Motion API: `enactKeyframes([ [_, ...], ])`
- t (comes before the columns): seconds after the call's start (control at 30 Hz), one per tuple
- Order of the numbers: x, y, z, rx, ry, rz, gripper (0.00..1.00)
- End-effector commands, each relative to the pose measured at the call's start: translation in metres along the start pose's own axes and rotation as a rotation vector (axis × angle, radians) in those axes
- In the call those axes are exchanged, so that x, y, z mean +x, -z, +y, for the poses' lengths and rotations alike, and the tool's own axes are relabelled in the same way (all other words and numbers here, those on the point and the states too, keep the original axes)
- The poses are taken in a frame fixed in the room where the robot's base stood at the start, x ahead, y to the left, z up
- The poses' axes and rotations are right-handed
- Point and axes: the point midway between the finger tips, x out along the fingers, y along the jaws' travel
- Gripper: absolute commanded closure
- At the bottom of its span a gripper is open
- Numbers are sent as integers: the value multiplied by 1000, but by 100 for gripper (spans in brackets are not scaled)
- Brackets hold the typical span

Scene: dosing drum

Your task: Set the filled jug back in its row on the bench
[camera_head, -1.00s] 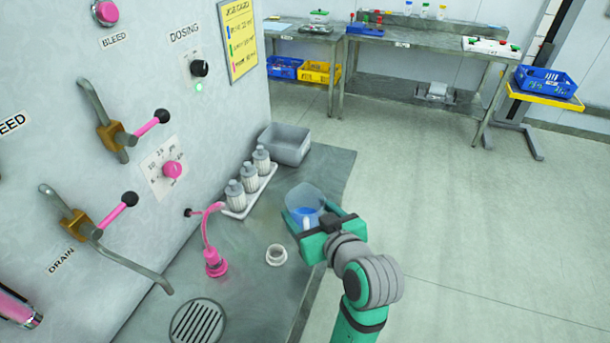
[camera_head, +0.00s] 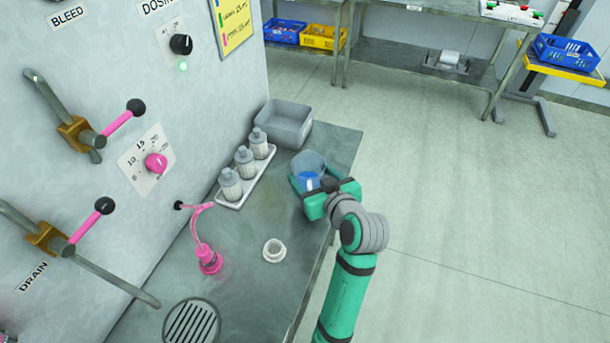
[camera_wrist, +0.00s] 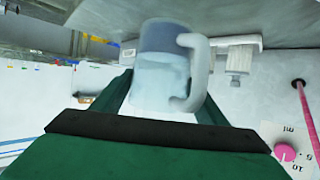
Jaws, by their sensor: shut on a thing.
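The clear jug (camera_head: 309,163) with blue liquid in its lower part is upright at the right edge of the steel worktop (camera_head: 318,137). My gripper (camera_head: 322,192) is shut on it from the near right side, with the fingers along its sides. In the wrist view the jug (camera_wrist: 161,75) and its pale handle (camera_wrist: 199,70) sit between the fingers, and that view looks upside down. Whether the jug's base touches the worktop I cannot tell. No row of jugs shows now; part of a back bench (camera_head: 430,10) shows at the top edge.
A white tray with several ribbed bottles (camera_head: 246,162), a grey bin (camera_head: 284,122), a white ring (camera_head: 274,250) and a pink nozzle (camera_head: 208,261) are on the worktop. Levers (camera_head: 75,130) stick out from the panel. The floor to the right is clear.

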Motion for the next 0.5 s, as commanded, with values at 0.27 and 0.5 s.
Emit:
enactKeyframes([
  [0.27, 15, -10, -9, -7, 18, 1, 68],
  [0.5, 28, -38, -11, -7, 21, 0, 68],
])
